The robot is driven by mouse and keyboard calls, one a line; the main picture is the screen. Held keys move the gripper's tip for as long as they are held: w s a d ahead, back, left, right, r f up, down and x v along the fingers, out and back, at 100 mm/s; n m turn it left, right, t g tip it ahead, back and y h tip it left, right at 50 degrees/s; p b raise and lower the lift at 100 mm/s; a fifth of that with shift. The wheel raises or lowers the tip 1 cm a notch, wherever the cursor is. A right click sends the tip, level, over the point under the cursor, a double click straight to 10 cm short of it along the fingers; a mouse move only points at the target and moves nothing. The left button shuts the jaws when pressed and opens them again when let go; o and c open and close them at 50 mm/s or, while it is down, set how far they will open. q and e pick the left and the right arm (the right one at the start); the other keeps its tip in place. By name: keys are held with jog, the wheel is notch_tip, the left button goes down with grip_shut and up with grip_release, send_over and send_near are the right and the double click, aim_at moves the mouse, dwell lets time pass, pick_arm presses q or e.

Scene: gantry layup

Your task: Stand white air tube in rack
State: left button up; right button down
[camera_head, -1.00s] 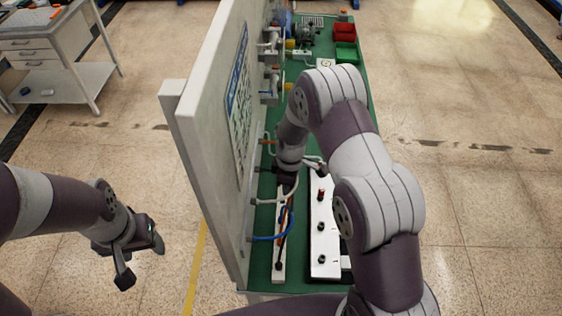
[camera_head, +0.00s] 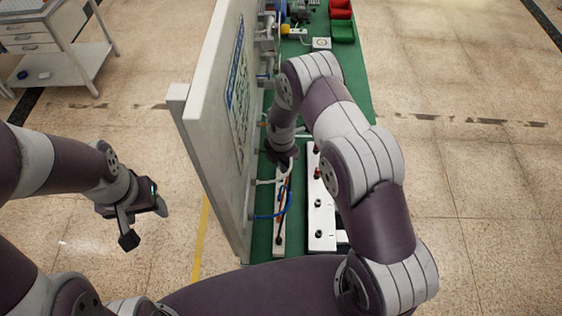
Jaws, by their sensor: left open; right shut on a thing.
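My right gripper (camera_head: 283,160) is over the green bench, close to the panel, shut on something. A thin white tube shows beside it (camera_head: 291,166), but the hold itself is too small and covered to make out. Another white tube length (camera_head: 267,181) runs from the panel below the gripper. A narrow white strip (camera_head: 279,243) and a wider white block (camera_head: 322,235) with dark ports and red fittings lie on the bench; I cannot tell which is the rack. My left gripper (camera_head: 145,224) is open and empty over the floor, left of the panel.
A tall grey panel (camera_head: 213,130) stands along the left side of the green bench (camera_head: 352,95). A blue tube (camera_head: 270,216) loops from the panel to the strip. Red (camera_head: 341,8) and green (camera_head: 343,32) bins sit far back. A drawer cart (camera_head: 75,62) stands far left.

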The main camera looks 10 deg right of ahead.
jog(key=b, duration=0.4)
send_over(281, 176)
jog(key=s, duration=0.1)
jog(key=f, duration=0.5)
jog(key=shift+s+a+f, duration=0.1)
jog(key=shift+s+a, duration=0.05)
jog(key=shift+a, duration=0.05)
jog(key=shift+s, duration=0.2)
jog(key=shift+w, duration=0.1)
dwell(0.7)
jog(key=shift+b, duration=0.35)
jog(key=shift+f+b, duration=0.3)
jog(key=shift+f, duration=0.05)
jog(key=shift+f+b, duration=0.75)
jog(key=shift+f, duration=0.2)
